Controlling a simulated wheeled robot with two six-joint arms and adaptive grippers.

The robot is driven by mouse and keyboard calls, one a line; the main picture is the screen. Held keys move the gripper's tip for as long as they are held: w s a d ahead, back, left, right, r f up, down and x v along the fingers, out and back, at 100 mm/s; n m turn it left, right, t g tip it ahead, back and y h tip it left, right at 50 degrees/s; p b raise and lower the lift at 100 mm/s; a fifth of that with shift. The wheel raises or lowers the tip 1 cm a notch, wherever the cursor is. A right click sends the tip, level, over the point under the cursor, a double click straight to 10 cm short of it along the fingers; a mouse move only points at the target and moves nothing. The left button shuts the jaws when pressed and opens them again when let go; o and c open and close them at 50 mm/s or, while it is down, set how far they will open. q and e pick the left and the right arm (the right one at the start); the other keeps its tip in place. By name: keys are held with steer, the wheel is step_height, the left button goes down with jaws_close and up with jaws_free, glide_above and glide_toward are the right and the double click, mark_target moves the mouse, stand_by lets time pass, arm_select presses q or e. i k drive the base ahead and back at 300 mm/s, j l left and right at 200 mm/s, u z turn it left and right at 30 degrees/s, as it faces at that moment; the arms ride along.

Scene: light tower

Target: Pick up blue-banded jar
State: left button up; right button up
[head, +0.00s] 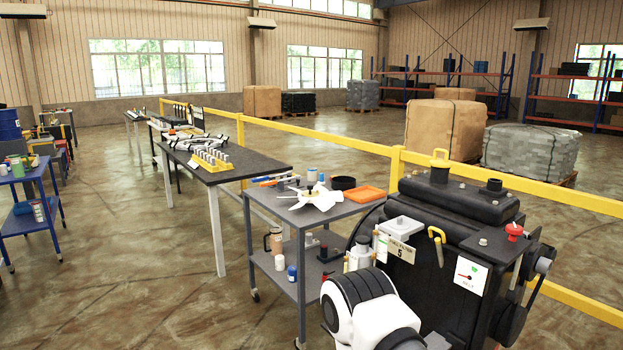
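I cannot clearly pick out a jar with a blue band. On the grey cart, a small jar, pale with some blue (312,175), stands on the top at the back. On its lower shelf, a blue-and-white jar (292,273) stands beside a white jar (279,262). Several small jars stand on the blue cart at the left, including a pale one with reddish marks (38,211) on its lower shelf; their bands are too small to read. Neither of my grippers is in view; only a white and black arm link of mine shows at the bottom.
The grey cart (345,211) also bears an orange tray (363,194) and a black round dish (343,183). A black machine (420,255) stands close at the right, before a yellow rail (530,188). The blue cart (52,187) is at the left. Open floor (150,260) lies between the carts.

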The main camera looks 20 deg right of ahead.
mark_target(312, 171)
steer(key=i+u, duration=0.15)
steer(key=i, duration=2.3)
steer(key=i+j+z, duration=0.1)
steer(key=i+z, duration=0.25)
steer(key=i+j+z, duration=0.35)
steer(key=i, duration=0.15)
steer(key=i+j+z, duration=0.35)
steer(key=i+l, duration=0.1)
